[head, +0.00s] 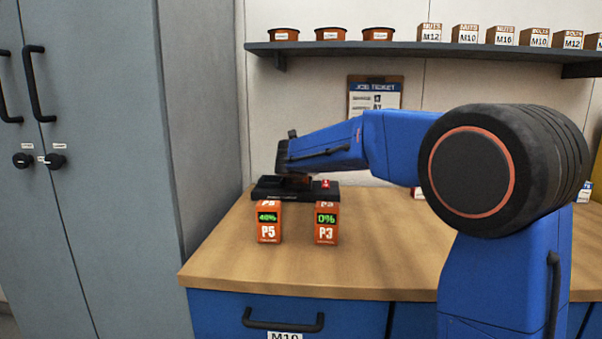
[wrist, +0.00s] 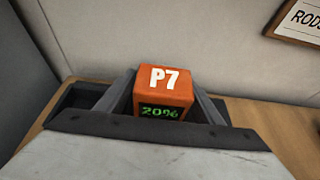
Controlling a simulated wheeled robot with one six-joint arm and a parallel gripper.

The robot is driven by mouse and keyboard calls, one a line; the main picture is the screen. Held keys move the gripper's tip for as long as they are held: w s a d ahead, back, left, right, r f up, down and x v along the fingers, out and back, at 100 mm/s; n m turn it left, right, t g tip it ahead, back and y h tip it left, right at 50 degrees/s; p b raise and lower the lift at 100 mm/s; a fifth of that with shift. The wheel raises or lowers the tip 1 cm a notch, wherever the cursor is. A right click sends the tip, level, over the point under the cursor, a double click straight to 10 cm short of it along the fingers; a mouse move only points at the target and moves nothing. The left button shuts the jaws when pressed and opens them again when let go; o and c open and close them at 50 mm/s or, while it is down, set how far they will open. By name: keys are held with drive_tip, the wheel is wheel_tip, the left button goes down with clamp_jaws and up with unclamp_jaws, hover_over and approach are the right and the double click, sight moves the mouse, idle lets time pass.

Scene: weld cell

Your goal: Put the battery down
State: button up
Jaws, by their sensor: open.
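An orange battery marked P7 (wrist: 164,90), with a green 20% display, stands between the two jaws of my gripper (head: 288,172). In the wrist view the jaws are open, one on each side of it; I cannot tell whether either touches it. In the head view my gripper is low over a black charger-like unit (head: 267,194) on the bench, and hides nearly all of P7. The unit also shows beside the left jaw in the wrist view (wrist: 76,99). I cannot tell how deep P7 sits in the unit.
Orange batteries P5 (head: 269,224) and P3 (head: 326,224), the latter reading 0%, stand in front of the unit on the wooden bench (head: 385,246). A job ticket clipboard (head: 376,93) hangs behind. A shelf (head: 400,47) holds bins and boxes. Grey lockers (head: 112,150) stand left.

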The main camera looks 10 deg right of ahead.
drive_tip(key=v, duration=1.1)
drive_tip(key=shift+s+a+r, duration=0.1)
drive_tip(key=shift+s+r, duration=0.15)
drive_tip(key=shift+s, duration=0.2)
drive_tip(key=shift+s, duration=0.1)
